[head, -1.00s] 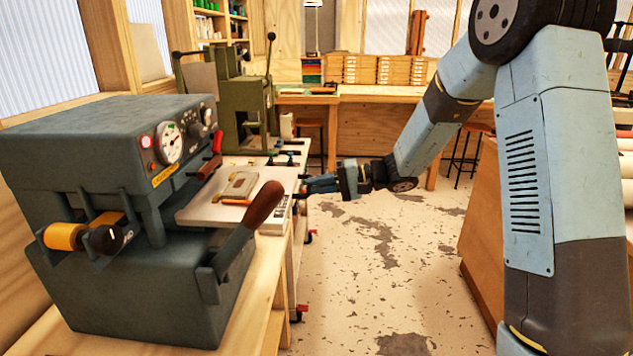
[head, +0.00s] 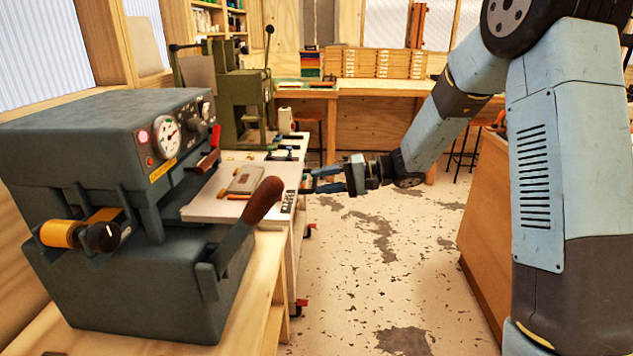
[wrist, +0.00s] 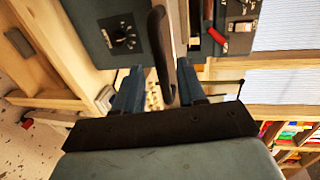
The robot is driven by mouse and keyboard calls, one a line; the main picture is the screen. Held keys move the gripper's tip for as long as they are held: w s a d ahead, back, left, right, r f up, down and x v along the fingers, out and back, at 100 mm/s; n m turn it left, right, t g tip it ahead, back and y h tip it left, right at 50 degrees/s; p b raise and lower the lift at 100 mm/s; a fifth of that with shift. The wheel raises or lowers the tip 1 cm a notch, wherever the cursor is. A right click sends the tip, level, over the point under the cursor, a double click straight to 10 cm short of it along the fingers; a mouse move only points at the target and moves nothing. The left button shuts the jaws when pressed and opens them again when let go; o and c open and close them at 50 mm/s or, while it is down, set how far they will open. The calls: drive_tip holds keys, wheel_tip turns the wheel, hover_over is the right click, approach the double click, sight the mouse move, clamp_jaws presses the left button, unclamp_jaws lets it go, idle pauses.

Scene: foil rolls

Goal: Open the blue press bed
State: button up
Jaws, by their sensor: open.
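The blue-grey press (head: 95,125) stands at the left, with a gauge on its front. Its pale flat bed (head: 215,207) sticks out to the right and carries a small flat block (head: 246,181). A lever with a brown grip (head: 264,200) slants up in front of the bed. My gripper (head: 305,182) is open at the right end of the bed, its fingers pointing left. In the wrist view a dark upright bar (wrist: 160,50) shows between the spread fingers of my gripper (wrist: 162,75); I cannot tell whether it touches either finger.
A green press (head: 240,105) stands behind the blue one. A red handle (head: 208,150) juts from the blue press above the bed. A wooden cabinet (head: 480,220) stands at the right. The floor (head: 370,270) between is clear.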

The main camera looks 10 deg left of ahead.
drive_tip(key=v, duration=1.3)
drive_tip(key=shift+d, duration=0.4)
drive_tip(key=s+d+r+t+h, duration=0.2)
drive_tip(key=s+d+h, duration=0.3)
drive_tip(key=s, duration=0.4)
drive_tip(key=s+d+r+t+h, duration=0.2)
drive_tip(key=s+d+r+h, duration=0.2)
drive_tip(key=s, duration=0.6)
drive_tip(key=s+d+r+t+h, duration=0.2)
drive_tip(key=s+d+h, duration=0.4)
drive_tip(key=s, duration=0.4)
drive_tip(key=shift+s+d+r+m+h, duration=0.3)
drive_tip(key=shift+d+r, duration=0.15)
drive_tip(key=shift+d, duration=0.35)
